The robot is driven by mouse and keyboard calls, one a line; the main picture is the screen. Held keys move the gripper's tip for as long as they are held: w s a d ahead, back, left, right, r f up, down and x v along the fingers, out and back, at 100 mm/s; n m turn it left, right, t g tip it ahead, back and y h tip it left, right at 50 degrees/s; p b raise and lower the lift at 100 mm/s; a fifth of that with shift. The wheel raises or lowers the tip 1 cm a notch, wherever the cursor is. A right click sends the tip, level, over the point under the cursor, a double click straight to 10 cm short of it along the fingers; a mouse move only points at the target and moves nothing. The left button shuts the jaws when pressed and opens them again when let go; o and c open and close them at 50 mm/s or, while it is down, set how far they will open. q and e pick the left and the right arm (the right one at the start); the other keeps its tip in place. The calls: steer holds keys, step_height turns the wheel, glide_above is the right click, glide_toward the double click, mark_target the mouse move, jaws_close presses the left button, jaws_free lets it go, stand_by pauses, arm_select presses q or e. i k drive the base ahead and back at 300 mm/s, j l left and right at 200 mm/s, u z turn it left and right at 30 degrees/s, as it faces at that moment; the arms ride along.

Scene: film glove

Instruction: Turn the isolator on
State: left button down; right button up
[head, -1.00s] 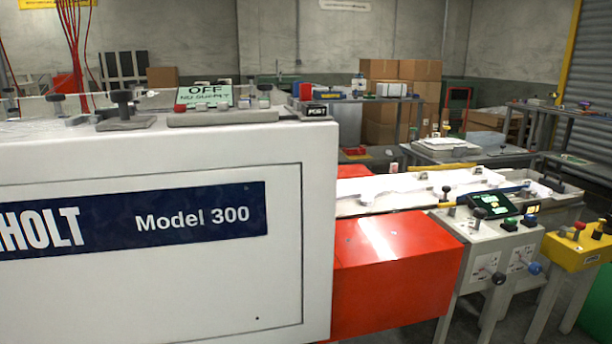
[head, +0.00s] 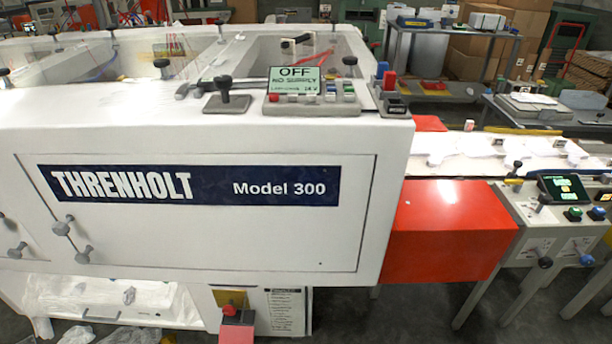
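The white Threnholt Model 300 machine (head: 120,240) fills the left and middle of the head view. A red and yellow fitting (head: 236,318) sits low on its front, below the cabinet, and looks like the isolator; its lower part is cut off by the frame edge and its switch position cannot be told. A green display (head: 295,80) on top of the machine reads "OFF" and "NO SUPPLY". Neither of my grippers is in view.
A printed notice sheet (head: 285,311) is beside the red and yellow fitting. A red cover (head: 445,228) juts out at the machine's right. A control box with a small screen (head: 563,188) stands farther right. Crumpled clear plastic (head: 120,335) lies at the bottom left. Grey floor shows below the red cover.

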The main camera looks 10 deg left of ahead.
mark_target(228, 311)
steer(key=u, duration=1.15)
